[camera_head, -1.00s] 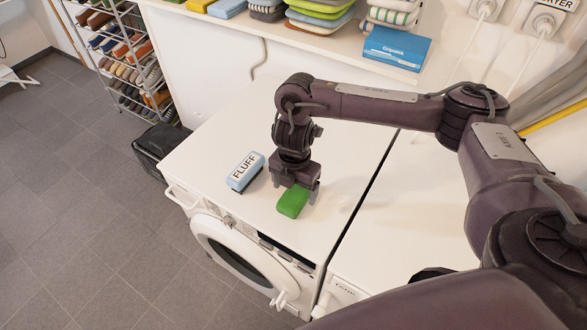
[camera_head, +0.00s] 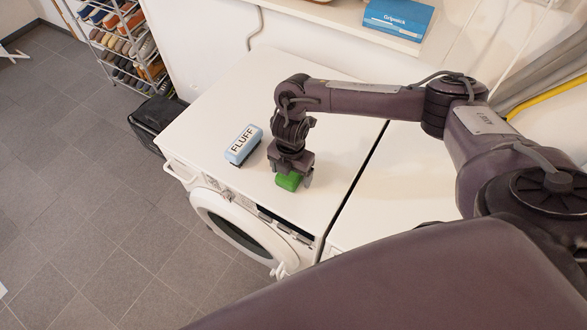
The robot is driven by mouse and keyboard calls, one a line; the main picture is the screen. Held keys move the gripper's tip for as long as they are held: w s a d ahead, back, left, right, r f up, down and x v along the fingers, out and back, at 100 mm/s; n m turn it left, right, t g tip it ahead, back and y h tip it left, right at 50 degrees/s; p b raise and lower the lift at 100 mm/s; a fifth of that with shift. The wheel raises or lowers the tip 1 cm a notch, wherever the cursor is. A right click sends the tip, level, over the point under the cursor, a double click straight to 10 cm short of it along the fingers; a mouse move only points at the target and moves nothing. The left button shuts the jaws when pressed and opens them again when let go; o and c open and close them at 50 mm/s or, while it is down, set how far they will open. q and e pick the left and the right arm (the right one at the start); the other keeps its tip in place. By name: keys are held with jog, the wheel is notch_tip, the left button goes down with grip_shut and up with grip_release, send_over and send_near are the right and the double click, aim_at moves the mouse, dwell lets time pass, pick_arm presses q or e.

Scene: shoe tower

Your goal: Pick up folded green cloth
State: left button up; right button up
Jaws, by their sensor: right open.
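The folded green cloth (camera_head: 287,181) lies on the white top of the washing machine, near its front edge. My right gripper (camera_head: 291,179) points down right over the cloth, with its fingers apart on either side of it. The gripper body hides the back part of the cloth. I cannot tell whether the fingers touch it. My left gripper is not in view.
A blue and white box marked FLUFF (camera_head: 243,144) stands left of the gripper on the washing machine (camera_head: 215,110). A blue box (camera_head: 398,18) is on the shelf behind. A shoe rack (camera_head: 115,45) and a black bag (camera_head: 157,124) stand on the floor at left.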

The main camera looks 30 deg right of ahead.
jog(key=c, duration=0.8)
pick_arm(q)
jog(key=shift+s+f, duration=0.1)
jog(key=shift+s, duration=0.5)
pick_arm(e)
jog(key=shift+c, duration=1.4)
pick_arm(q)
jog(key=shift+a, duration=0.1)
